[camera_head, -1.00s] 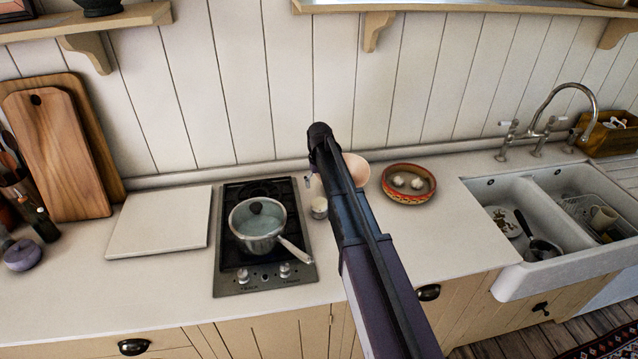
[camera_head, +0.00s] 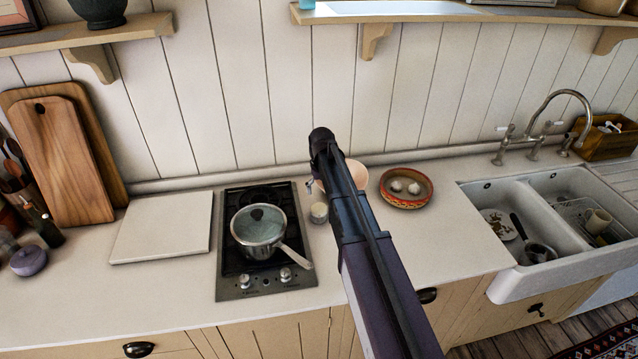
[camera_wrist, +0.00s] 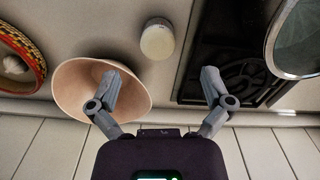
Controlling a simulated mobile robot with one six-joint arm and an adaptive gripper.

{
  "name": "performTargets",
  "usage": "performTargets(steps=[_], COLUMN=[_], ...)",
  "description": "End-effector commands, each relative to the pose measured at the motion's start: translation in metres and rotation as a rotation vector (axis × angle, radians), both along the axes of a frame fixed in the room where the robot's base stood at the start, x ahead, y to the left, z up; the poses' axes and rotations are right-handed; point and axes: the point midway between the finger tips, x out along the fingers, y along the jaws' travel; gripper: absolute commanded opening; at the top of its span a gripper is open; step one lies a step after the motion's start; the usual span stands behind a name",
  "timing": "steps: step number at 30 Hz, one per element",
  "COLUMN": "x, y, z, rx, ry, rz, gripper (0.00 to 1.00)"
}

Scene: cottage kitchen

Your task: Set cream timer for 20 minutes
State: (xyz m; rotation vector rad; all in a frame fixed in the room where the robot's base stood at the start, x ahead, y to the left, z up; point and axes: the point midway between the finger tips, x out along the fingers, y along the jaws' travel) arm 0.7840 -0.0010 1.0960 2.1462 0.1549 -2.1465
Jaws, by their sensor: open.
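The cream timer (camera_head: 319,212) is a small round cylinder on the white counter, just right of the stove. It also shows in the wrist view (camera_wrist: 157,40), standing upright near the top middle, with no marks readable on it. My gripper (camera_wrist: 161,82) is open and empty, its two fingers spread apart. The timer appears between and beyond the fingertips and is not touched. In the head view my arm hides most of the gripper; only a bit of a finger shows behind the timer.
A pink bowl (camera_wrist: 72,84) stands close beside the timer, behind my left finger in the wrist view. The stove (camera_head: 232,284) holds a lidded pot (camera_head: 258,232). A patterned dish (camera_head: 405,202) with garlic lies to the right. The counter's front is clear.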

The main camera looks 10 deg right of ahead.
Motion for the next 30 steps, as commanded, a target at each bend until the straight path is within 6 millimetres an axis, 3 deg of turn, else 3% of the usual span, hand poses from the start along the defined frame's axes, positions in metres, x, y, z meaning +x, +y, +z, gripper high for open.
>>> performTargets(steps=[30], x=[-0.142], y=[-0.001], z=[-0.038], rx=[-0.001], ry=[0.000], rz=[-0.080], gripper=[1.00])
